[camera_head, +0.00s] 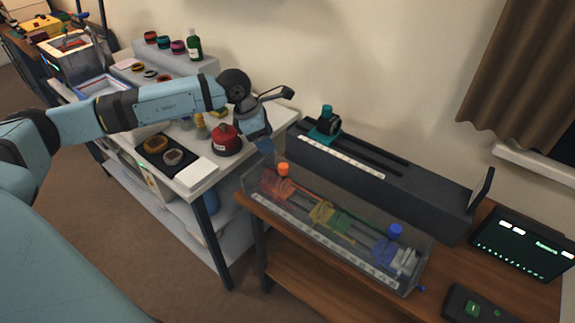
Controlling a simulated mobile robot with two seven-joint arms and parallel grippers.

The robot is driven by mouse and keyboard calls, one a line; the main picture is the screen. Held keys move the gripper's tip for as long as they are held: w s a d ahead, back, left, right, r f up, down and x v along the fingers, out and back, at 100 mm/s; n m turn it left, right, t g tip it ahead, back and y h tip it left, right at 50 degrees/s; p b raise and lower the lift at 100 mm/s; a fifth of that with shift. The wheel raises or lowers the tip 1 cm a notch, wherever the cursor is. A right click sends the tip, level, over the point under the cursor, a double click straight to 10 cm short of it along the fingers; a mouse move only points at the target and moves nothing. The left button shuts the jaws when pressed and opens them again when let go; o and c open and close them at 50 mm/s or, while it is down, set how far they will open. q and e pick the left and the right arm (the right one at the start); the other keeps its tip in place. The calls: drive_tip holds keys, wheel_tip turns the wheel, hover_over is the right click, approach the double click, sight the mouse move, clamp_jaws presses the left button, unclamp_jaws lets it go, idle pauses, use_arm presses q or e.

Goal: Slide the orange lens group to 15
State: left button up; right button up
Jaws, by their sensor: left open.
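The orange lens group (276,186) is at the left end of a clear-walled lens housing (345,246) on the wooden bench. Its orange knob (283,169) stands up above the housing. A white number scale (312,237) runs along the housing's front edge; its figures are too small to read. My left gripper (264,146) is open and empty, above and a little left of the orange knob, and apart from it. Its fingertips are small and partly hidden by the gripper body. My right gripper is out of view.
A yellow-green group (326,213) and a blue-knobbed group (396,232) share the housing. Behind it is a dark rail (420,192) with a teal-topped carriage (325,124). A screen (525,245) stands at right. A red round container (226,140) is on the white table at left.

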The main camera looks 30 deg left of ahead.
sight(283, 166)
use_arm(q)
drive_tip(key=p+x, duration=0.1)
drive_tip(key=x, duration=1)
drive_tip(key=shift+w+d+f, duration=0.1)
drive_tip(key=shift+f, duration=0.05)
